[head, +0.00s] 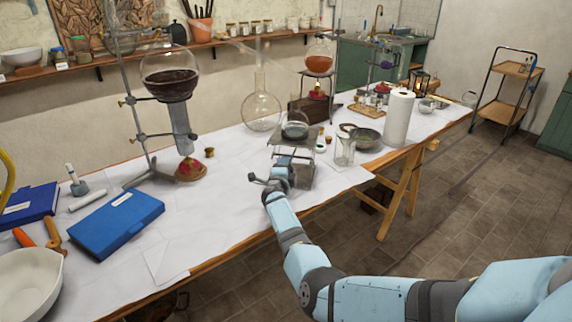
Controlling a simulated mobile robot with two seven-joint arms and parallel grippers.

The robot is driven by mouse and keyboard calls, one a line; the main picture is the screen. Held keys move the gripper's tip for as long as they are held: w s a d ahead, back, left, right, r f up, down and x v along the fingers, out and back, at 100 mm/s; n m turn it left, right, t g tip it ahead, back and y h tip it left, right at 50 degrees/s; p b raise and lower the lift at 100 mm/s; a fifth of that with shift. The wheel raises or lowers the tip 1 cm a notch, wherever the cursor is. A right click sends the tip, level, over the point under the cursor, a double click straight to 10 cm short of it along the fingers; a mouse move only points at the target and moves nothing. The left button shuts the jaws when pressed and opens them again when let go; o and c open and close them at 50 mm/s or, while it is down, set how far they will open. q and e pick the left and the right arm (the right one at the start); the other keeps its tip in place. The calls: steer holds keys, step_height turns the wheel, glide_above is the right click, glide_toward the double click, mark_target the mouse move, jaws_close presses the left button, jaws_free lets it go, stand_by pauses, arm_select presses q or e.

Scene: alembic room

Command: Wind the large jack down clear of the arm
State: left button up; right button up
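The large jack (306,174) stands near the front edge of the paper-covered table, its metal top plate (291,142) raised. A small round glass vessel with dark contents (295,131) sits on or just behind that plate; I cannot tell which. My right arm reaches in from the lower right. Its gripper (279,168) is at the front of the jack, below the top plate. Its fingers are too small and covered to tell whether they are open or shut, or touch the jack. A dark knob-ended part (252,177) sticks out left of the wrist. My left gripper is out of view.
A clear long-necked flask (261,108) stands behind the jack. At left, a metal stand holds a flask of dark liquid (170,80). A glass jug (345,149), a pan (366,138) and a paper roll (398,117) stand to the right. The paper left of the jack is mostly clear.

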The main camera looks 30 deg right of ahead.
steer(key=shift+r+n+p, duration=0.15)
steer(key=shift+n+p, duration=0.35)
steer(key=shift+n, duration=0.5)
steer(key=n+p, duration=0.1)
steer(key=n, duration=0.1)
steer(key=shift+n, duration=0.3)
steer(key=shift+n+p, duration=0.35)
steer(key=shift+n, duration=0.15)
steer(key=n+p, duration=0.1)
steer(key=n, duration=0.1)
steer(key=shift+n, duration=0.3)
steer(key=shift+d+f+n+p, duration=0.1)
steer(key=shift+f+n+p, duration=0.1)
steer(key=shift+n, duration=0.55)
steer(key=shift+f+n+p, duration=0.1)
steer(key=shift+n+p, duration=0.1)
steer(key=shift+n, duration=0.55)
steer(key=o, duration=0.9)
